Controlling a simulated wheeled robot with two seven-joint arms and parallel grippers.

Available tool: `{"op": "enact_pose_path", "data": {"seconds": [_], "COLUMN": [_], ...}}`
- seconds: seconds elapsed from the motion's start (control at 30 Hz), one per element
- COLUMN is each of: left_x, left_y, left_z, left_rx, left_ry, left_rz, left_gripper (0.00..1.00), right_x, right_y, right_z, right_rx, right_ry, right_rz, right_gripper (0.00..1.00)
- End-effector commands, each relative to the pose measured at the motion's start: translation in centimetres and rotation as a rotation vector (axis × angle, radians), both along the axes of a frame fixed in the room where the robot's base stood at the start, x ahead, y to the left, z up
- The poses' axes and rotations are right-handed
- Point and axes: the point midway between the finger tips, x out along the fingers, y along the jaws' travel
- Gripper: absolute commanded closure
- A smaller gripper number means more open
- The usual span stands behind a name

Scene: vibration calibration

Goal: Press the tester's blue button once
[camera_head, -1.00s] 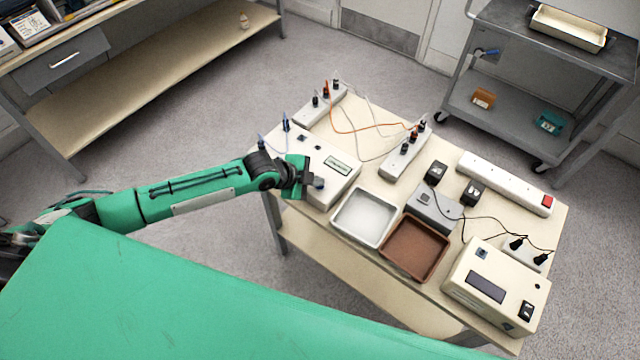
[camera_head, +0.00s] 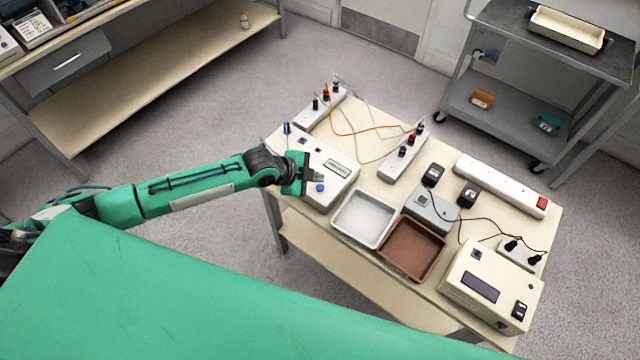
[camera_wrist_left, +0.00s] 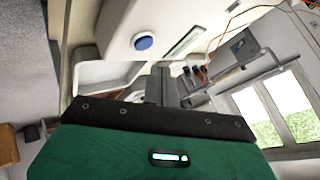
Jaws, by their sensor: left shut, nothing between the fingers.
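The tester (camera_head: 326,167) is a cream box with a small display at the left end of the table. Its round blue button (camera_head: 320,187) is on the front part of the box and shows clear of the gripper. The button also shows in the left wrist view (camera_wrist_left: 144,42), in a white ring. My left gripper (camera_head: 318,177) is shut and empty beside the button, just above it in the picture. In the left wrist view the shut fingers (camera_wrist_left: 161,72) are below and right of the button. I cannot tell whether they touch the tester. My right gripper is not in view.
A white tray (camera_head: 338,222) and a brown tray (camera_head: 438,262) stand right of the tester. Power strips, plugs and loose cables lie behind them. A second cream box (camera_head: 456,292) stands at the table's right end. A grey cart (camera_head: 500,110) is at the back right.

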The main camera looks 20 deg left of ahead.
Motion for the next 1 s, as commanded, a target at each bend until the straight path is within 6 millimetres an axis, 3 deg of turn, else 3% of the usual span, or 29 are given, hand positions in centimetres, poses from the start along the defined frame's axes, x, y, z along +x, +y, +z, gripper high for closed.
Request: {"op": "enact_pose_path", "data": {"seconds": [0.03, 0.3, 1.0], "left_x": [0.0, 0.0, 0.0], "left_y": [0.0, 0.0, 0.0], "left_z": [1.1, 3.5, 3.5], "left_rx": [0.001, 0.001, 0.000], "left_ry": [-0.001, 0.000, 0.000], "left_rz": [-0.001, 0.001, 0.000], "left_gripper": [1.00, 1.00, 1.00], "right_x": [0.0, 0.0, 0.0], "right_y": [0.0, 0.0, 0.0], "right_z": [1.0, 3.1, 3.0], "right_rx": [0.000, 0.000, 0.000], "right_ry": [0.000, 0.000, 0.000], "right_rz": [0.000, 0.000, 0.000], "right_gripper": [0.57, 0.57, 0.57]}}
